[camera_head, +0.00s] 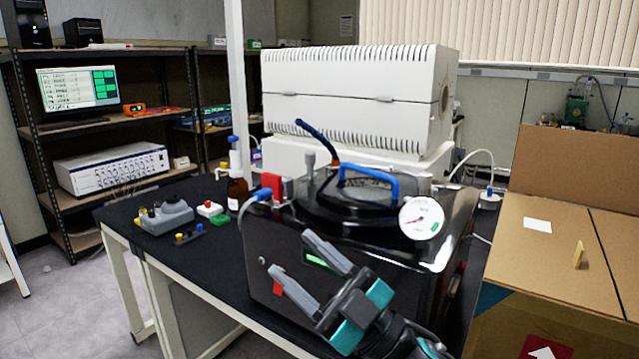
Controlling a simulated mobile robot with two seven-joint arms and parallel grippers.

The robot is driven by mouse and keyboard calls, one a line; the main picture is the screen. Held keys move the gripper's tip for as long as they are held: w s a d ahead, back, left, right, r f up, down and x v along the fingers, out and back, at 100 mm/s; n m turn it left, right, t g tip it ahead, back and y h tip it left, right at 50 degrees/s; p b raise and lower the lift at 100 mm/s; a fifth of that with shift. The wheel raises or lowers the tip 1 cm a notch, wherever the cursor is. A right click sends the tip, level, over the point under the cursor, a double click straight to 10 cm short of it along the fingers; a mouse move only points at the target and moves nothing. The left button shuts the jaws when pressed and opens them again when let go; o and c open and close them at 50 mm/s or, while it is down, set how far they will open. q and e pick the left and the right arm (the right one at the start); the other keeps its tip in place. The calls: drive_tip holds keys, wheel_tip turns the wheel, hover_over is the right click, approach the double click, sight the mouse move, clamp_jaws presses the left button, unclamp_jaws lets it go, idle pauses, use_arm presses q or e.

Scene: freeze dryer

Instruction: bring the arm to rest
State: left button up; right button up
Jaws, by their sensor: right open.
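My right gripper (303,274) comes in from the bottom of the head view. Its two grey fingers are spread apart with nothing between them, in front of the black freeze dryer (262,240). I cannot tell whether it touches the front panel. The dryer has a round dark lid with a blue handle (368,181) on top and a white dial gauge (421,218) at its right front. A small green display (318,260) shows between the fingers. My left gripper is out of view.
The dryer stands on a black bench (185,262). A brown bottle (237,193) and a grey device (166,217) stand to its left. A large white furnace (350,95) is behind. A cardboard box (540,250) stands close on the right. Shelves (75,140) are at the far left.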

drive_tip(key=d+f+m+t+h, duration=0.45)
drive_tip(key=f+m+h, duration=0.25)
drive_tip(key=f, duration=0.2)
drive_tip(key=d+f+m+t+h, duration=0.3)
drive_tip(key=d+f+m+h, duration=0.3)
drive_tip(key=f, duration=0.4)
drive_tip(key=s+d+f+m+g+h, duration=0.2)
drive_tip(key=s+d+f+g+h, duration=0.1)
drive_tip(key=s+f, duration=0.4)
drive_tip(key=s+d+f+m+g+h, duration=0.2)
drive_tip(key=s+d+f+g+h, duration=0.2)
drive_tip(key=f, duration=0.7)
drive_tip(key=s+d, duration=0.2)
drive_tip(key=s, duration=0.1)
drive_tip(key=shift+s+f+m+h, duration=0.2)
drive_tip(key=shift+s+m+h, duration=0.1)
drive_tip(key=shift+s+m, duration=0.1)
